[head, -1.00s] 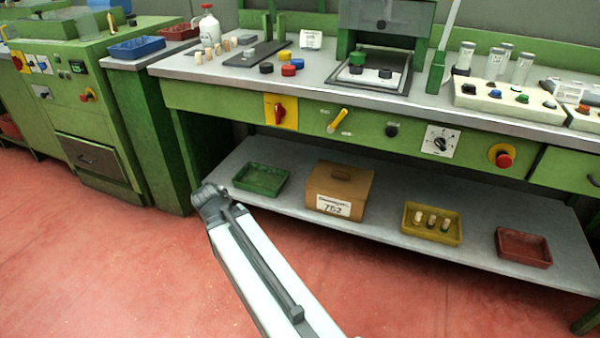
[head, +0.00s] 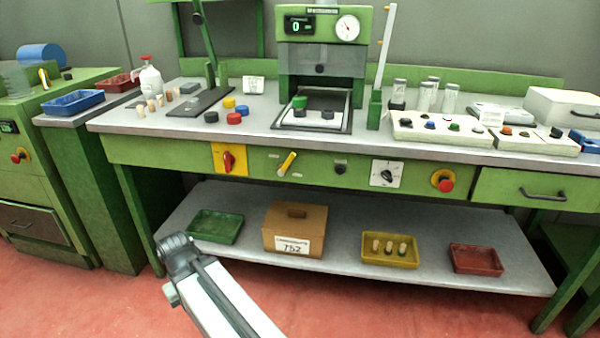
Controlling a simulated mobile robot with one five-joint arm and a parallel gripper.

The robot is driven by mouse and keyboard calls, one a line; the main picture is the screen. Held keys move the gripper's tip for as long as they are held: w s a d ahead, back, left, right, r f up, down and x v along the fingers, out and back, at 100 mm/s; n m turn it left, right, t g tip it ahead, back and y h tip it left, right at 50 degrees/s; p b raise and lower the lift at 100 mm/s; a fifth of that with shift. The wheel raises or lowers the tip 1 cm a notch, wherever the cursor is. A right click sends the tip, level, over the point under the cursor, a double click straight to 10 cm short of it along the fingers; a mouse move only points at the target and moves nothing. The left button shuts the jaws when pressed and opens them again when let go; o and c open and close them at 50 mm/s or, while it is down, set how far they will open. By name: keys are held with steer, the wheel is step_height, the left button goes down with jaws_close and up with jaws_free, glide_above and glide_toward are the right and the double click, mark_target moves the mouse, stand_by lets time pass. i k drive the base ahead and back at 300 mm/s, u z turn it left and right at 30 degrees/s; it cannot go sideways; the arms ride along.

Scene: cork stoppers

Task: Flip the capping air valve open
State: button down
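A yellow lever (head: 287,163), which looks like the air valve, sits on the green front panel of the bench below the capping machine (head: 320,60). It is tilted, its upper end leaning right. Small labels beside it are too small to read. My arm reaches in from the bottom, its grey joint (head: 178,254) in front of the lower shelf's left end, well below and left of the lever. No gripper fingers show, so I cannot see whether the gripper is open or shut.
The panel also carries a red switch on a yellow plate (head: 229,160), a black knob (head: 340,168), a rotary dial (head: 387,173) and a red button (head: 445,181). The lower shelf (head: 340,220) holds trays and a brown box (head: 296,229). Red floor lies in front.

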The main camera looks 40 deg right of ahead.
mark_target(280, 172)
steer(key=k, duration=1.3)
steer(key=u, duration=0.6)
steer(key=i, duration=1)
steer(key=u, duration=0.05)
